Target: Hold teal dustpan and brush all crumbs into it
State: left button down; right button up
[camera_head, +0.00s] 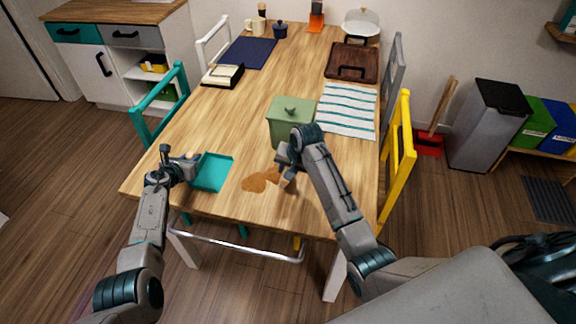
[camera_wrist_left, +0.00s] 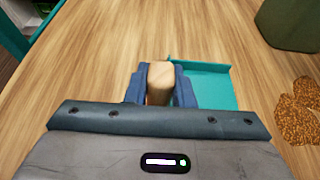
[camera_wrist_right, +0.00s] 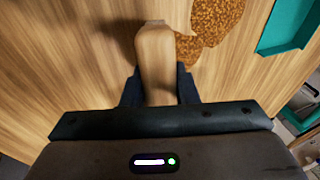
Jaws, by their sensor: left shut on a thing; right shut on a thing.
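The teal dustpan (camera_head: 213,172) lies on the table near its front left, with its open side toward the crumbs. My left gripper (camera_head: 189,165) is shut on its pale wooden handle (camera_wrist_left: 160,82); the pan also shows in the left wrist view (camera_wrist_left: 210,86). The brown crumbs (camera_head: 262,180) lie in patches right of the pan, apart from it. My right gripper (camera_head: 286,168) is shut on the wooden handle of the brush (camera_wrist_right: 155,62) beside the right end of the crumbs (camera_wrist_right: 214,18). The bristles are hidden. No crumbs show inside the pan.
A green canister (camera_head: 288,122) stands just behind the right gripper. A striped cloth (camera_head: 347,108), a brown tray (camera_head: 352,62) and a blue mat (camera_head: 247,52) lie farther back. A teal chair (camera_head: 165,95) and a yellow chair (camera_head: 400,155) flank the table. The front right tabletop is clear.

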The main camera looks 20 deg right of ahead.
jog(key=shift+f, duration=1.05)
jog(key=shift+w+a+r, duration=0.1)
jog(key=shift+w+a, duration=1.4)
jog(key=shift+a, duration=1.35)
jog(key=shift+w+a+f, duration=0.1)
jog(key=shift+w+a, duration=1.35)
jog(key=shift+a, duration=1.35)
jog(key=shift+w+a+r, duration=0.1)
jog(key=shift+w+a, duration=1.4)
jog(key=shift+a, duration=1.35)
jog(key=shift+w+a, duration=0.45)
jog(key=shift+a, duration=0.2)
jog(key=shift+w+a, duration=0.45)
jog(key=shift+a, duration=0.15)
jog(key=shift+r, duration=2.8)
pick_arm(q)
jog(key=c, duration=1.2)
grip_release()
jog(key=shift+o, duration=0.2)
jog(key=v, duration=1.2)
